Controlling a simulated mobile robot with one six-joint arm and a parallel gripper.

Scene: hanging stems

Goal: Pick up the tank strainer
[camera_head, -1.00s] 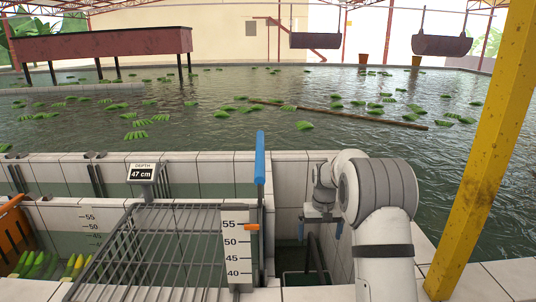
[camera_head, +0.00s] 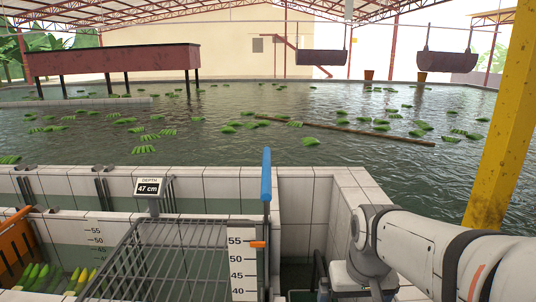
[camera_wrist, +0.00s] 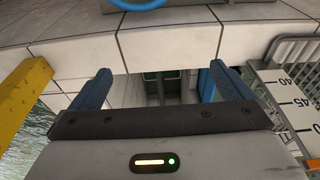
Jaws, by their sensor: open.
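No part that I can name with certainty as the tank strainer shows. A narrow tiled recess (camera_head: 300,272) at the lower middle of the head view holds dark bars or a handle (camera_head: 319,264), partly cut off by the frame edge. In the wrist view my gripper (camera_wrist: 160,80) is open, its two blue fingers wide apart with nothing between them. Through the gap I see down into the recess, with dark greenish panels and a grey upright bar (camera_wrist: 160,85) below; their shape is unclear. In the head view my gripper is mostly hidden behind my arm.
Left of the recess are a metal grate (camera_head: 170,262), a depth scale (camera_head: 241,268), a blue-topped upright lever (camera_head: 266,175) and a depth display (camera_head: 150,187). White tiled walls (camera_head: 300,185) edge the recess. A yellow post (camera_head: 505,130) stands right. Green banana clusters float in the water behind.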

